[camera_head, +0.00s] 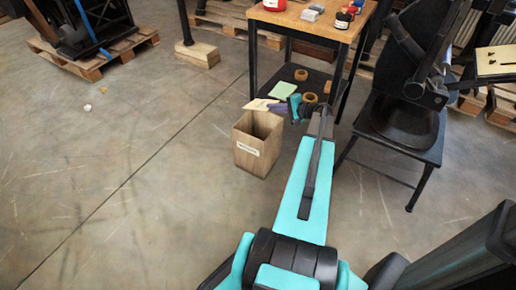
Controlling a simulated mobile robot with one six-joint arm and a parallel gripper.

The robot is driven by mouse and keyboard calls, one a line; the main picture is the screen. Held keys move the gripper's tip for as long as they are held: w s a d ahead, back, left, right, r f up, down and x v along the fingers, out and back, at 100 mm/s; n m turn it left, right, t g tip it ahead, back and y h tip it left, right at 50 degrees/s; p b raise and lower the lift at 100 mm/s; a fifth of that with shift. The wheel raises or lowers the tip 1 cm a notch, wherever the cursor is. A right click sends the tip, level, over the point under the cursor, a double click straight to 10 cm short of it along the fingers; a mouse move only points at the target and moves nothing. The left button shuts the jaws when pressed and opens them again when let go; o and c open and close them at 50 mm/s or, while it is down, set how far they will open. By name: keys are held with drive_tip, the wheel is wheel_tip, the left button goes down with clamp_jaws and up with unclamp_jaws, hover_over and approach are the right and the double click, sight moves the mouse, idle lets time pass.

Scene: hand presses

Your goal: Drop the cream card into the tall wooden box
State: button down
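The tall wooden box (247,158) stands open-topped on the floor, left of my arm, with a white label on its front. The cream card (259,104) is a small pale sheet just above the box's back rim. My gripper (275,107) is at the card's right edge, over the box's back right corner, and appears shut on the card. The fingertips are small and partly hidden against the box and card. The card looks clear of the rim.
A wooden-topped table (310,22) stands behind the box; its lower shelf holds a pale green sheet (282,90) and tape rolls (301,75). A black press (405,110) on a stand is at right. Floor (120,170) left of the box is mostly free.

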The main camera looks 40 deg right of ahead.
drive_tip(key=shift+f+b, duration=0.85)
drive_tip(key=shift+f, duration=1.45)
drive_tip(key=c, duration=2)
unclamp_jaws()
drive_tip(key=p+v, duration=0.2)
drive_tip(key=v, duration=1.1)
drive_tip(key=shift+s+d+r, duration=0.1)
drive_tip(key=shift+s+r, duration=0.1)
drive_tip(key=shift+s, duration=0.15)
